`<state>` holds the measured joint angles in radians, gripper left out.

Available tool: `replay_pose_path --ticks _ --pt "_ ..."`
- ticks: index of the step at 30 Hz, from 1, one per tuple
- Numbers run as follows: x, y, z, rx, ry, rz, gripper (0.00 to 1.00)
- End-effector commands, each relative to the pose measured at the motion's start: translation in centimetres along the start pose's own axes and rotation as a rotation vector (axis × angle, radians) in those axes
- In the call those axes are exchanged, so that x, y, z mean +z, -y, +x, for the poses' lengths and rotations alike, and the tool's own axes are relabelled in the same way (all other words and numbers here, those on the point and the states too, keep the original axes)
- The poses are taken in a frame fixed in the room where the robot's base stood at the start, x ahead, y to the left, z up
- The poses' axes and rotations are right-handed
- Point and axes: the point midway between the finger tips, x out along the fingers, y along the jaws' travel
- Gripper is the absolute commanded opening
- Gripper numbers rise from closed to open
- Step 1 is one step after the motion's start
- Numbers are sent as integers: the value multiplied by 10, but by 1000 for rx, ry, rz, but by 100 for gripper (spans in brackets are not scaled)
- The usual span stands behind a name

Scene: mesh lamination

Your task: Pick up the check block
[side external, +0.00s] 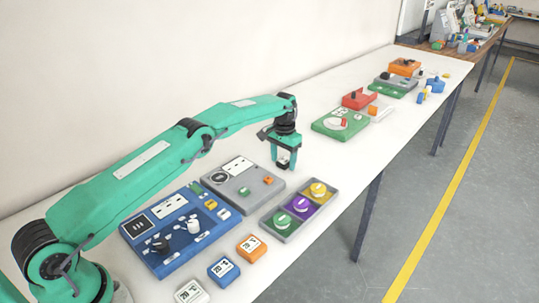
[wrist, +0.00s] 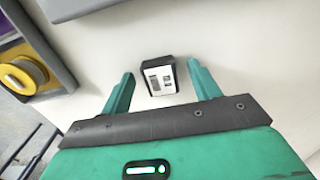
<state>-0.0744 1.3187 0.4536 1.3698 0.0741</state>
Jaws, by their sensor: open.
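The check block appears to be the small dark block (wrist: 158,75) with a white printed face, lying on the white table in the wrist view. My gripper (wrist: 160,72) is open, with one green finger to the left of the block and one to the right. A gap shows between each finger and the block, and the block is not gripped. In the side view my gripper (side external: 284,164) points down at the table, behind the grey panel and the knob tray.
A grey panel (side external: 233,190) and a tray with yellow, purple and green knobs (side external: 281,233) are close by. A blue panel (side external: 155,262) and orange (side external: 252,248), blue (side external: 223,269) and white (side external: 191,292) blocks lie nearer. A green board (side external: 325,128) stands beyond.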

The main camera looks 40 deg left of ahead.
Motion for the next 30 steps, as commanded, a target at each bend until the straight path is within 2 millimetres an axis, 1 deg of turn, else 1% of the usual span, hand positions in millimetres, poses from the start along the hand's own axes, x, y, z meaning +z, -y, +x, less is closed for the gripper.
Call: replay_pose_path --ticks 15,16,18,20,21,23,24,30 --pt "0 0 2 0 -1 0 62" --pt "0 0 2 0 -1 0 60" --pt "0 0 2 0 -1 0 46" --pt "0 0 2 0 -1 0 34" --pt "0 0 2 0 -1 0 26" --pt "0 0 2 0 -1 0 15" --pt "0 0 2 0 -1 0 12" --pt "0 0 1 0 -1 0 12"
